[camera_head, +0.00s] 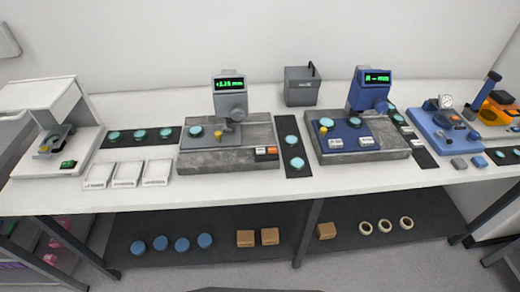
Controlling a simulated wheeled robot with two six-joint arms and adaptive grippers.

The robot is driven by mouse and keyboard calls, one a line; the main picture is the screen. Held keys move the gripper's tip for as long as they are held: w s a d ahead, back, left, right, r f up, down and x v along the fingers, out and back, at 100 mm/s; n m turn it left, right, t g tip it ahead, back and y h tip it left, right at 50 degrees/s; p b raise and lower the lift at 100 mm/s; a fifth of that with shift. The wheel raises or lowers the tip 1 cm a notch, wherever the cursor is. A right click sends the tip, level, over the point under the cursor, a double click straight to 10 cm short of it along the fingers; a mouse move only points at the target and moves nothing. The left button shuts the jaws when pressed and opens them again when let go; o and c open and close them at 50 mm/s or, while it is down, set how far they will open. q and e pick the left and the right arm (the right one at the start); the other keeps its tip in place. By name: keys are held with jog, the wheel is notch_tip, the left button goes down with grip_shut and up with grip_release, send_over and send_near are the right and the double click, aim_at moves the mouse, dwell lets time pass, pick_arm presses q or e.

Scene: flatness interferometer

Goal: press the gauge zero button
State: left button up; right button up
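A grey gauge (230,98) with a lit green display stands on a grey stone-like base plate (205,160), left of the table's middle. A small white button (260,152) and an orange button (271,150) sit side by side at that base's front right. A blue gauge (368,98) with a green display stands on a second base (345,157) to the right. Two pale button-like blocks, one on the left (336,143) and one on the right (366,142), lie on its front. Their labels are too small to read. Neither of my grippers is in view.
A white instrument (45,105) stands at the table's left, beside white trays (126,174). Dark mats (294,165) hold teal discs. A grey box (302,86) stands at the back. A blue fixture (445,125) and an orange device (497,108) are at right. The table's front strip is clear.

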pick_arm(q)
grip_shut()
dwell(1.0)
